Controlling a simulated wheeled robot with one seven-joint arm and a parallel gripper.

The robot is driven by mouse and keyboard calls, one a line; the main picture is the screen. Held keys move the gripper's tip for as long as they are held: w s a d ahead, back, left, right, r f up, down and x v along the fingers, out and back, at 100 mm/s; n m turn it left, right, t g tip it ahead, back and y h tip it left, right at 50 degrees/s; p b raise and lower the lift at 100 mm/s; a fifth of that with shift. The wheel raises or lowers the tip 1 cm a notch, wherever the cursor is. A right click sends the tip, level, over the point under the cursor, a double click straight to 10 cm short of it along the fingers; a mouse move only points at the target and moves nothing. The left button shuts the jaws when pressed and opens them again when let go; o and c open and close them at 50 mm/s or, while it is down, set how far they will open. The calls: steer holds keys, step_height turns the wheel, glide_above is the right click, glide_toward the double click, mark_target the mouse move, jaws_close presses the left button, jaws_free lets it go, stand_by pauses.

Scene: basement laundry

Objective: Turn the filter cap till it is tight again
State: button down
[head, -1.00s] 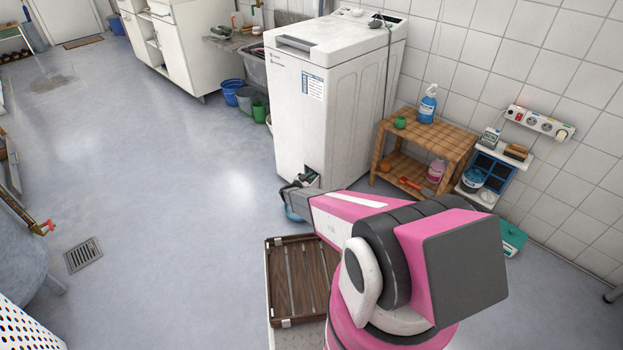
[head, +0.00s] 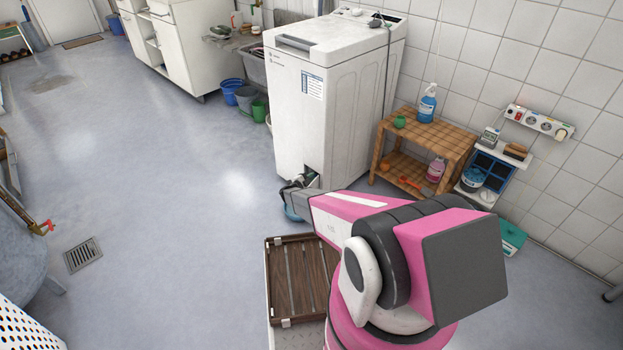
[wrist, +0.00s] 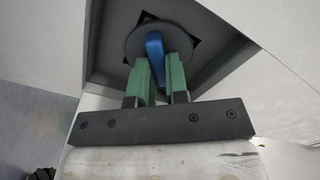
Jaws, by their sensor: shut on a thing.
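The filter cap (wrist: 178,40) is a dark round disc with a raised blue grip bar (wrist: 154,44), set in a grey recess of the white washing machine (head: 330,105). In the wrist view my gripper (wrist: 160,76) has its two green fingers on either side of the blue bar, shut on it. The bar stands nearly upright in that view, tilted slightly. In the head view my gripper (head: 298,182) is at the small opening low on the machine's front, and the cap is hidden there.
A wooden slatted tray (head: 290,285) lies close to my arm. A wooden shelf (head: 440,135) stands right of the machine. The floor to the left is open.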

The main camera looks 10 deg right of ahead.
steer(key=m, duration=0.6)
steer(key=shift+s+f+m, duration=0.1)
steer(key=shift+f+m, duration=0.05)
steer(key=shift+m, duration=0.15)
stand_by(0.4)
steer(key=c, duration=1.1)
jaws_free()
steer(key=v, duration=1)
steer(key=shift+s+a, duration=0.25)
